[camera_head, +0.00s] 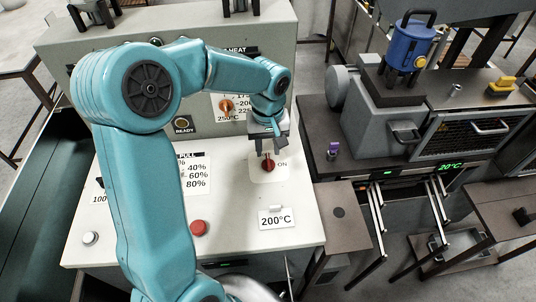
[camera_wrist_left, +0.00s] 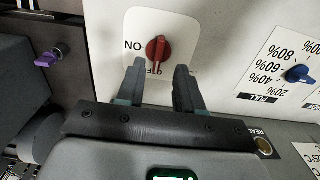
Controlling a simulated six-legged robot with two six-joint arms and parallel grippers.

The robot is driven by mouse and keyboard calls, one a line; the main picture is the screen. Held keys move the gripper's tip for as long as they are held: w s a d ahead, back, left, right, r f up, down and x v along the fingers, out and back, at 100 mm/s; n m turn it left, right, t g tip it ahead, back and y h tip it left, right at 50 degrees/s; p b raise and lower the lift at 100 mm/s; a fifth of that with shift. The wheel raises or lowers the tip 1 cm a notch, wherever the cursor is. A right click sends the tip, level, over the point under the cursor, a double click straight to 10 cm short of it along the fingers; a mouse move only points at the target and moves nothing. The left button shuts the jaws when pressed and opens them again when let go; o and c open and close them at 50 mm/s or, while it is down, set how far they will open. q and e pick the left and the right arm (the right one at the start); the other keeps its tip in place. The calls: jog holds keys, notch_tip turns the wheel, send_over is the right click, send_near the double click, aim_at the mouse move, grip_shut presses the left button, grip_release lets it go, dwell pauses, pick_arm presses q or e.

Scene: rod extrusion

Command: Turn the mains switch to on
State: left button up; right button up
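The mains switch is a red rotary knob (camera_head: 268,165) on a white plate on the sloping front of the pale console. It also shows in the left wrist view (camera_wrist_left: 157,50), where its ridge runs toward the partly hidden OFF mark, with ON to its left, upside down. My left gripper (camera_head: 267,152) is right at the knob, its fingers pointing at the plate. In the left wrist view the gripper (camera_wrist_left: 159,68) is open, with one finger on each side of the knob's near end. I cannot tell whether they touch it. My right gripper is not in view.
A red button (camera_head: 199,228), a white button (camera_head: 90,238) and a 200°C card (camera_head: 277,218) are on the same panel. An orange heat knob (camera_head: 226,105) is on the upright face behind. A blue knob (camera_wrist_left: 298,74) lies right in the wrist view. A grey machine (camera_head: 390,115) stands right.

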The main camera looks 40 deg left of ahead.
aim_at(268, 159)
pick_arm(q)
jog(key=f, duration=0.4)
jog(key=shift+w+f, duration=0.1)
jog(key=shift+w, duration=0.1)
jog(key=shift+s+a+f, duration=0.1)
jog(key=shift+s+f, duration=0.05)
jog(key=shift+f, duration=0.1)
grip_shut()
